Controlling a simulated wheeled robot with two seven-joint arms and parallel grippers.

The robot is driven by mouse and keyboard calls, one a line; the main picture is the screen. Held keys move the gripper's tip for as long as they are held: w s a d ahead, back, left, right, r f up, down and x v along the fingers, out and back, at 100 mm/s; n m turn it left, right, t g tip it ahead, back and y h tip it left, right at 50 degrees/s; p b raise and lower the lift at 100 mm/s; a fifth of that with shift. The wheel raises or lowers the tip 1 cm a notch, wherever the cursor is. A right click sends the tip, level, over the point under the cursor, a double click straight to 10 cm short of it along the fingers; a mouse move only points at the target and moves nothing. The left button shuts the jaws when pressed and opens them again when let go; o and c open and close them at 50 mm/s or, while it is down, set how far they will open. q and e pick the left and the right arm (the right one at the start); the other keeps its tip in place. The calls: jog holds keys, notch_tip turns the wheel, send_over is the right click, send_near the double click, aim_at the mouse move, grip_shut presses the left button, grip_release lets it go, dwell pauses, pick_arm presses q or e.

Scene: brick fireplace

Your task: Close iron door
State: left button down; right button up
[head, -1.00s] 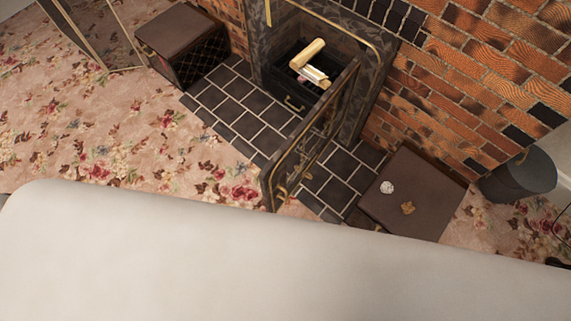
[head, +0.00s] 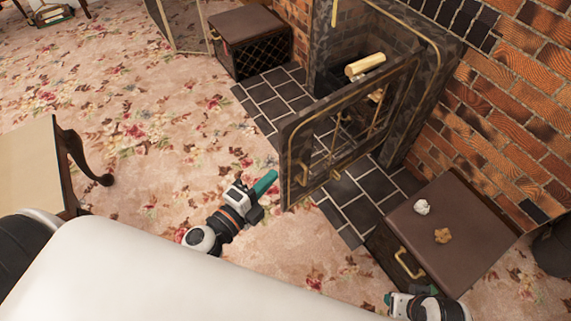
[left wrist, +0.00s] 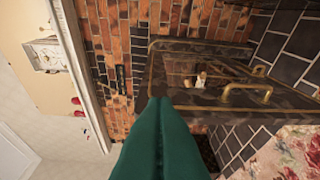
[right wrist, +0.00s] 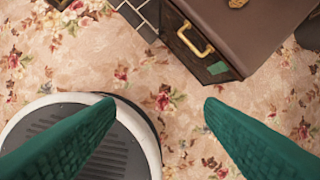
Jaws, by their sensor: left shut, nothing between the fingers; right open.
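The iron door (head: 345,130) is a dark framed panel with brass trim and glass. It stands swung open, out from the fireplace opening (head: 372,50), with its free edge towards me.
A brown cabinet (head: 455,225) with two small items on top stands right of the door. Another dark cabinet (head: 250,40) stands left of the hearth. Logs (head: 365,65) lie in the fireplace. A wooden table (head: 30,165) is at the left. The flowered carpet (head: 120,130) is mostly clear.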

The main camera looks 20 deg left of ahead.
aim_at(286, 139)
pick_arm(q)
jog(key=shift+m, duration=0.5)
jog(key=shift+w+d+r+p, duration=0.1)
jog(key=shift+w+r+p, duration=0.3)
jog(key=shift+w, duration=1.45)
jog(key=shift+w+d+r+p, duration=0.15)
jog(key=shift+w+p, duration=0.4)
jog(key=shift+w, duration=1.25)
jog(key=shift+w+a+r+p, duration=0.1)
jog(key=shift+w+r+p, duration=0.3)
jog(key=shift+w, duration=1.45)
pick_arm(e)
notch_tip(286, 139, down, 9)
jog(key=shift+s+r+g, duration=0.15)
jog(key=shift+s+g, duration=0.15)
jog(key=shift+s, duration=0.15)
